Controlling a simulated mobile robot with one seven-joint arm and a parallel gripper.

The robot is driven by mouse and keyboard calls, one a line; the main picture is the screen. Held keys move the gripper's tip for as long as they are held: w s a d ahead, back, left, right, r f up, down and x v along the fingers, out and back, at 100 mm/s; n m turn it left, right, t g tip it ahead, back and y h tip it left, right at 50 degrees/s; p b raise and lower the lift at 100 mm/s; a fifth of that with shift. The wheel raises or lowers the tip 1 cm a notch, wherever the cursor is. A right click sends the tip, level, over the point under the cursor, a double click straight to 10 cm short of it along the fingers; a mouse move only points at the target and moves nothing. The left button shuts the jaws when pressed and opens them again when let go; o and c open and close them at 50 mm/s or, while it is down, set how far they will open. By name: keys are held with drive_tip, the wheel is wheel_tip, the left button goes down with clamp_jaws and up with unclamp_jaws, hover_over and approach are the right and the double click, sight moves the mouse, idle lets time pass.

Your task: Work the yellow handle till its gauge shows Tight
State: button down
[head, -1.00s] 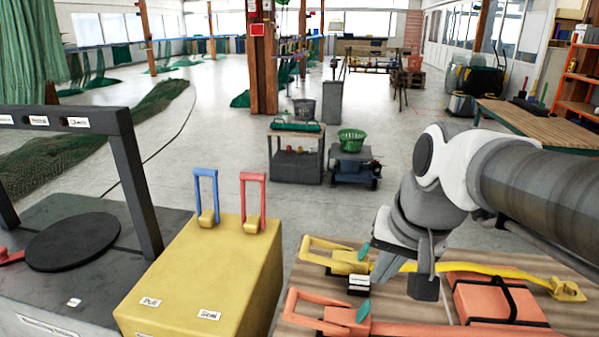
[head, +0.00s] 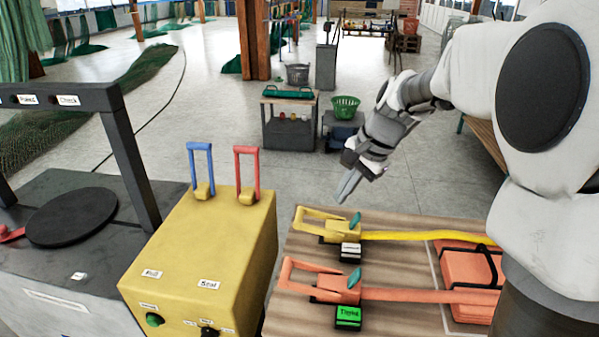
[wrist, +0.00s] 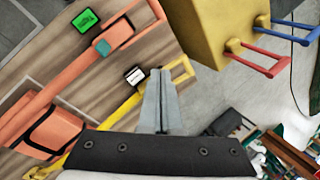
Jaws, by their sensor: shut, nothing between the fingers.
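The yellow handle (head: 316,215) belongs to a ratchet buckle on a yellow strap (head: 420,236) on the wooden table. It lies low, pointing left, with a teal tab on the buckle. Its gauge (head: 348,251) has a white face; the text is too small to read. My gripper (head: 347,190) is shut and empty, above the table's far edge and apart from the handle. In the wrist view the shut fingers (wrist: 158,90) overlap the view of the yellow handle (wrist: 183,72), beside the white gauge (wrist: 134,76).
An orange ratchet handle (head: 300,270) lies nearer, on an orange strap, with a green-lit gauge (head: 348,315). An orange case (head: 468,270) lies under the straps at right. A yellow box (head: 215,260) with blue and red levers stands left. Floor beyond the table is open.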

drive_tip(key=w+f+m+y+p, duration=0.2)
drive_tip(key=w+f+m, duration=0.3)
drive_tip(key=w+f, duration=0.45)
drive_tip(key=m+y+p, duration=0.2)
drive_tip(key=m, duration=0.3)
approach(300, 236)
drive_tip(key=shift+g, duration=0.4)
drive_tip(key=v, duration=0.4)
drive_tip(key=shift+w+d+f, duration=0.1)
drive_tip(key=shift+w+d, duration=0.25)
drive_tip(key=shift+a, duration=0.1)
drive_tip(key=x, duration=1)
drive_tip(key=shift+a, duration=0.25)
wheel_tip(300, 236, up, 3)
drive_tip(key=shift+a+r, duration=0.2)
drive_tip(key=shift+r, duration=0.4)
drive_tip(key=shift+y, duration=0.4)
